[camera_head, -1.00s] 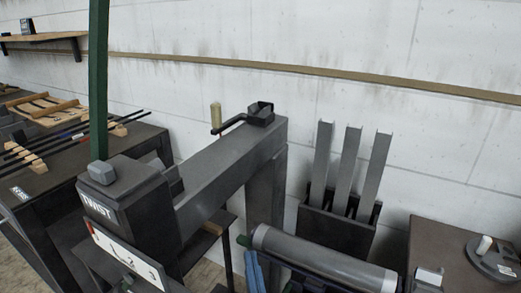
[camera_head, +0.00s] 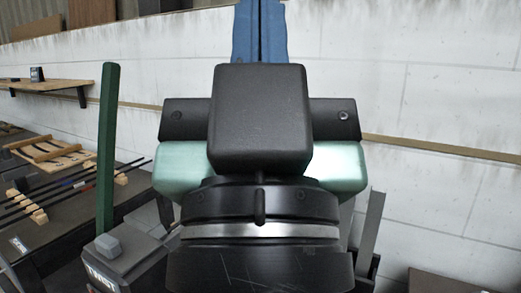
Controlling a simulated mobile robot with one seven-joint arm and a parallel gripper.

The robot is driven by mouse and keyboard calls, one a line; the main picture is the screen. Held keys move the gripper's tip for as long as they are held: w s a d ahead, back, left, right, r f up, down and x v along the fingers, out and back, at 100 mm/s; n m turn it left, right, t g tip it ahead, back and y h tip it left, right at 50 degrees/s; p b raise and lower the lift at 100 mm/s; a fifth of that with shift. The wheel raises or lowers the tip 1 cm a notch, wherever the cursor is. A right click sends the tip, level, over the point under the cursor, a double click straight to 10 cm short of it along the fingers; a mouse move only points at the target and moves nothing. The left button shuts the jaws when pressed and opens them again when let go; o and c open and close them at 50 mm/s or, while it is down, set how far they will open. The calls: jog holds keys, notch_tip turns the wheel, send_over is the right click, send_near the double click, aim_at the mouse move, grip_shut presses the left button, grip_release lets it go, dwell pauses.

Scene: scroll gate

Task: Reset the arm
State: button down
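My gripper (camera_head: 260,12) is raised upright close in front of the head camera, in the middle of the view. Its two blue fingers point up to the top edge and lie side by side with only a thin dark line between them. Nothing shows held between them. My black and pale green wrist fills the centre and hides most of the machine behind it.
A tall green post (camera_head: 106,150) stands at the left by the grey TWIST box (camera_head: 118,262). A dark bench holds a wooden rack (camera_head: 48,155) and thin rods. A grey upright channel (camera_head: 372,228) shows right of my arm. A wall shelf (camera_head: 45,86) is at far left.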

notch_tip(320, 180, up, 14)
jog(key=p, duration=1.1)
jog(key=shift+p, duration=0.3)
jog(key=shift+f, duration=0.1)
